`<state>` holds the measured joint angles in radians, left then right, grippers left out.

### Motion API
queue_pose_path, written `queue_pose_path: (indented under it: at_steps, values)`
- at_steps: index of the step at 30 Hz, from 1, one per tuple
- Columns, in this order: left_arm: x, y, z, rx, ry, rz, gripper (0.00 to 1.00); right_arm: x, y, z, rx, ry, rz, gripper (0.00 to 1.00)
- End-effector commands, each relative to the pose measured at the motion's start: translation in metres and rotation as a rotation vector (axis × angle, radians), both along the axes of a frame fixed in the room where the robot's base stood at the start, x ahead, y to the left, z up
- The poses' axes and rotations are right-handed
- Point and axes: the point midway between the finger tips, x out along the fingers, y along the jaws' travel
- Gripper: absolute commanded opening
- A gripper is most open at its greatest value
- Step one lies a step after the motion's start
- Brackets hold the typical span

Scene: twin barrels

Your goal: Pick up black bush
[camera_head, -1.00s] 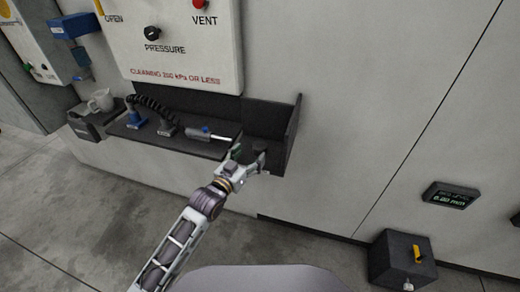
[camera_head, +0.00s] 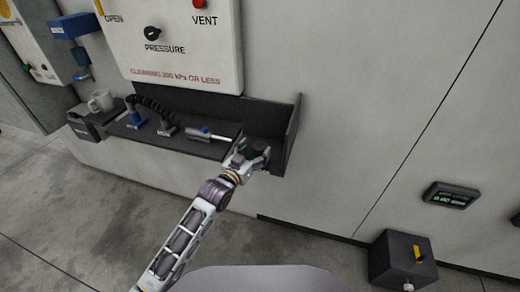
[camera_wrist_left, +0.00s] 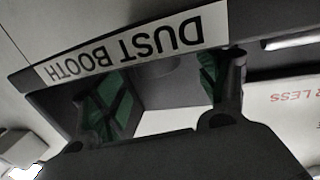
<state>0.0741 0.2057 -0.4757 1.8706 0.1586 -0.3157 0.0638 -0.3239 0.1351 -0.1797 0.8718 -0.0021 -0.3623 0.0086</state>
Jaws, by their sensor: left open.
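My left gripper (camera_head: 253,155) is open at the right end of the dark wall shelf, at the front of the tall-sided black booth (camera_head: 290,140). A small dark rounded shape (camera_head: 261,144), likely the black bush, shows right by the fingers; black on black, its outline is hard to tell. My right gripper is not in view.
On the shelf (camera_head: 170,140) left of the booth lie a grey tool with a thin tip (camera_head: 205,134) and a blue-based nozzle (camera_head: 135,120) with a black coiled hose. The panel (camera_head: 175,45) is above.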

Motion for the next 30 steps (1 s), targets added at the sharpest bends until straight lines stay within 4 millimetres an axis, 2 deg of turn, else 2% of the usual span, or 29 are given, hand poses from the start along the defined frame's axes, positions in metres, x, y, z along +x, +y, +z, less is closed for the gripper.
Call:
queue_pose_path:
  at_steps: [9,17,29,30]
  values:
    - [0.025,-0.016,-0.003,0.0,-0.001,0.0,0.74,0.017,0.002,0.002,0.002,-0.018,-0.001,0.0]
    - [0.031,-0.02,-0.003,0.0,-0.001,0.0,0.74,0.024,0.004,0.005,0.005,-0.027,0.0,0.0]
    - [0.031,-0.02,-0.004,0.0,0.0,0.0,0.74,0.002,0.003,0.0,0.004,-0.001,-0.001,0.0]
    - [0.031,-0.02,-0.004,0.0,0.0,0.0,0.69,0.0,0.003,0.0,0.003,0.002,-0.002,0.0]
